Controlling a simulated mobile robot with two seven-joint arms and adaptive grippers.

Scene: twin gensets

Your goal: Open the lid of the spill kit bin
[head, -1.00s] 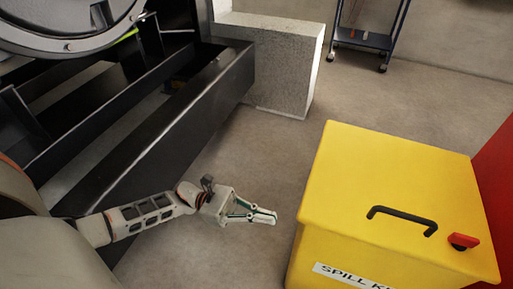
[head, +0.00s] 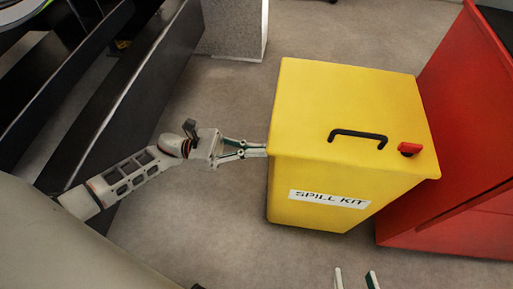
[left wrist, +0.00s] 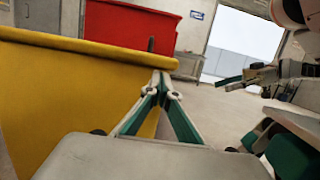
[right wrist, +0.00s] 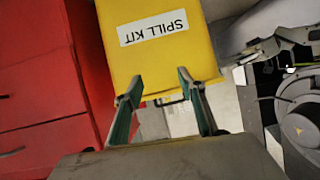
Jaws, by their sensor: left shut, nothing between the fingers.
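The yellow spill kit bin (head: 330,110) stands on the floor with its lid down. A black handle (head: 358,135) and a red latch (head: 409,149) are on top; the front label (head: 328,199) reads SPILL KIT. My left gripper (head: 265,149) is shut and empty, its tips at the bin's upper left edge; I cannot tell whether they touch. In the left wrist view its fingertips (left wrist: 160,80) meet beside the yellow wall. My right gripper (head: 355,279) is open and empty in front of the bin. In the right wrist view its fingers (right wrist: 160,85) are spread, with the bin beyond.
A red cabinet (head: 470,120) stands close to the bin's right side and limits room there. Black rails (head: 140,90) of the genset frame run along the left, with a pale block (head: 235,28) behind. Grey floor (head: 215,215) is clear left and front of the bin.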

